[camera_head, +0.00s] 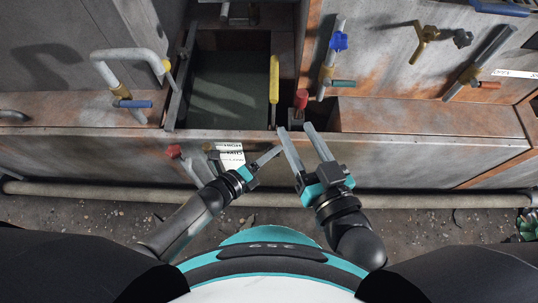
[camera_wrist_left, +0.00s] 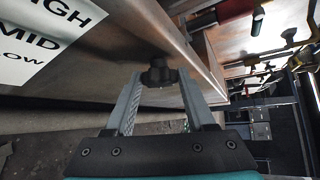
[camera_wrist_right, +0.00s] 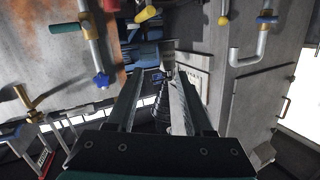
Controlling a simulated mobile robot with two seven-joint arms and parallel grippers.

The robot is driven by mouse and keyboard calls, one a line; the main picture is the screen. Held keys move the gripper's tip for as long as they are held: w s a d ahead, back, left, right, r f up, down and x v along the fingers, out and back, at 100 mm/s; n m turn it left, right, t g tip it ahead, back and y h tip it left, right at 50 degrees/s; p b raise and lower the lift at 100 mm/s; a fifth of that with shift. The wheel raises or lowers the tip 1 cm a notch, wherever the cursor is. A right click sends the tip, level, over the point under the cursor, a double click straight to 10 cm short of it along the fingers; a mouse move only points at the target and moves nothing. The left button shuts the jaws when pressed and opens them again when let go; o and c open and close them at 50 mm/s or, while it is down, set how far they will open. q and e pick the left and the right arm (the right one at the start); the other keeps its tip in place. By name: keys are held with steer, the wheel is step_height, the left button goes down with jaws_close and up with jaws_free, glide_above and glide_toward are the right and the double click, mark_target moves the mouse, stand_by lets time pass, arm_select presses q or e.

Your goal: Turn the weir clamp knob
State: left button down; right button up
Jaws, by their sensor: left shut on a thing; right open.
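The weir clamp knob is a small black lobed knob (camera_wrist_left: 158,75) on the grey metal front, between the left fingertips in the left wrist view. I cannot make it out in the head view. My left gripper (camera_head: 270,155) is at the front of the machine, right of the HIGH/MID/LOW label (camera_head: 230,156), and is shut on the knob. The label also shows at the upper left of the left wrist view (camera_wrist_left: 38,35). My right gripper (camera_head: 304,144) is close by on the right, open, with nothing between its fingers.
A red handle (camera_head: 301,99) stands on the machine above the grippers. A yellow handle (camera_head: 274,78) lies beside the dark opening. A red-tipped lever (camera_head: 174,151) is left of the left gripper. A long pipe (camera_head: 430,200) runs along the base.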

arm_select(q)
steer(key=shift+f+n+h, duration=0.1)
steer(key=shift+n+h, duration=0.3)
arm_select(e)
steer(key=shift+s+a+r+t, duration=0.15)
steer(key=shift+s+r+t, duration=0.1)
steer(key=shift+r+t, duration=0.05)
arm_select(q)
steer(key=shift+c, duration=1.3)
jaws_free()
steer(key=shift+s+a, duration=0.15)
steer(key=p+v, duration=0.5)
steer(key=v, duration=1)
steer(key=shift+f, duration=0.25)
arm_select(e)
steer(key=s+d+f+g+h, duration=0.2)
steer(key=d+f+g+h, duration=0.1)
steer(key=d+g, duration=0.5)
steer(key=shift+d+g+h, duration=0.15)
steer(key=shift+g+h, duration=0.25)
steer(key=shift+h, duration=0.2)
